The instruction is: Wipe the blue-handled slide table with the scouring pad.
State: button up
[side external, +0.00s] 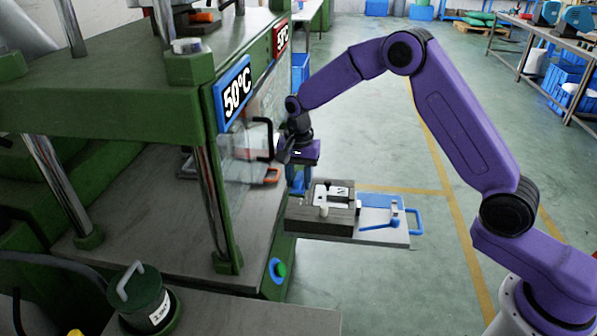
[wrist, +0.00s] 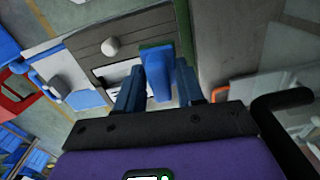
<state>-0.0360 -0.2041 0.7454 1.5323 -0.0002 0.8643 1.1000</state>
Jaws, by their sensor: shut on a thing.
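The slide table (side external: 375,238) sticks out from the green press, with a blue handle (side external: 417,222) at its outer right end. A dark grey mould block (side external: 318,222) with pale inserts and a knob sits on its inner part; the block (wrist: 88,50) also shows in the wrist view. My gripper (side external: 299,183) points down just behind and left of the block, beside the press opening. In the wrist view my gripper (wrist: 161,76) is shut on a blue piece with a green edge, seemingly the scouring pad (wrist: 157,77). Whether the pad touches anything is unclear.
A clear guard with a black handle (side external: 264,140) stands close left of my gripper; the black handle (wrist: 282,102) is near at right in the wrist view. A red-orange handle (side external: 272,176) lies inside the press. A blue rod (side external: 380,223) lies on the table's outer part. Floor to the right is open.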

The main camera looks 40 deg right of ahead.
aim_at(298, 194)
jog(key=shift+f, duration=2)
jog(key=shift+w+d+f, duration=0.15)
jog(key=shift+f, duration=0.2)
jog(key=shift+w+d+f, duration=0.15)
jog(key=shift+f, duration=0.2)
jog(key=shift+c, duration=0.4)
jog(key=shift+w+d, duration=2.35)
jog(key=shift+d, duration=0.05)
jog(key=shift+s+a, duration=2.7)
jog(key=shift+a, duration=0.1)
jog(key=shift+r, duration=4.1)
